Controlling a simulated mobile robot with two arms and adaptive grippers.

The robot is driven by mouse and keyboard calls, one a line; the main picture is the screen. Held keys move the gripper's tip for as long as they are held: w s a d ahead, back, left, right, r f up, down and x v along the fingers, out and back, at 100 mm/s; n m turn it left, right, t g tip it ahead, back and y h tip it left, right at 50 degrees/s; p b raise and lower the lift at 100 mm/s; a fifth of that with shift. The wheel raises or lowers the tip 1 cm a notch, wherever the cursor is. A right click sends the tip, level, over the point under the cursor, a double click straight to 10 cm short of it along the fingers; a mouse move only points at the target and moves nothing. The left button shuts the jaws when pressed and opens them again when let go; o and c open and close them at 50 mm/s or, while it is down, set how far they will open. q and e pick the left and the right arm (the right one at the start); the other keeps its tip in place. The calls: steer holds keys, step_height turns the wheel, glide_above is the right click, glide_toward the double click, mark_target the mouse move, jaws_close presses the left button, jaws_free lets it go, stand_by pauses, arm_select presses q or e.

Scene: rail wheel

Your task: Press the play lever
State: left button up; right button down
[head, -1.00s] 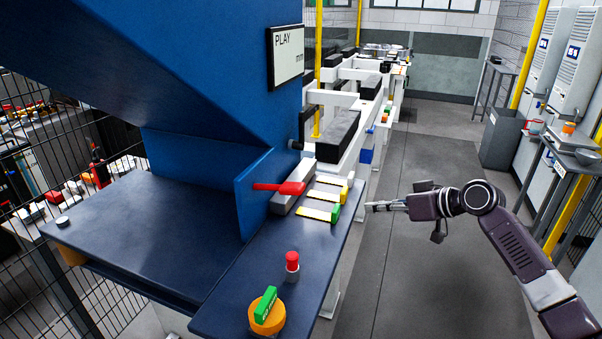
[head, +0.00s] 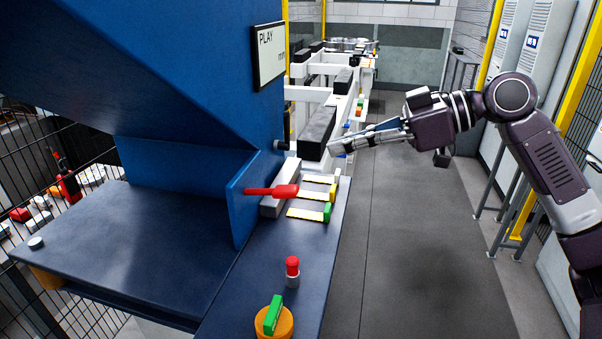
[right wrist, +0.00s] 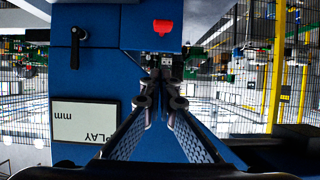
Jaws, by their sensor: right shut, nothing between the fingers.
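A sign reading PLAY and mm (head: 268,54) hangs on the blue machine; it shows upside down in the right wrist view (right wrist: 85,122). Below it, a red lever (head: 272,191) lies across a grey block (head: 280,188) on the blue bench. Beside it are short levers with a yellow end (head: 334,191) and a green end (head: 327,212). I cannot tell which is the play lever. My right gripper (head: 335,147) is shut and empty, in the air beyond and above these levers, apart from them. Its closed fingers (right wrist: 165,78) show in the right wrist view. My left gripper is out of view.
A red push button (head: 292,266) and an orange knob with a green grip (head: 274,320) stand on the near bench. A black bar (head: 317,132) on the white frame is close to the right gripper. The floor at the right is free.

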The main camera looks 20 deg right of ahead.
steer(key=p, duration=0.4)
glide_above(295, 187)
steer(key=f, duration=0.3)
steer(key=shift+s, duration=0.2)
steer(key=shift+w+a+f+p, duration=0.35)
steer(key=shift+a+f+p, duration=0.1)
steer(key=shift+p, duration=0.1)
steer(key=shift+s+d+f, duration=0.1)
steer(key=shift+d+f, duration=0.1)
steer(key=shift+f, duration=1.05)
steer(key=shift+s+d+f+p, duration=0.2)
steer(key=shift+d+f+p, duration=0.2)
steer(key=shift+f, duration=0.3)
steer(key=shift+a+f, duration=0.1)
steer(key=shift+a, duration=0.05)
steer(key=shift+w, duration=0.1)
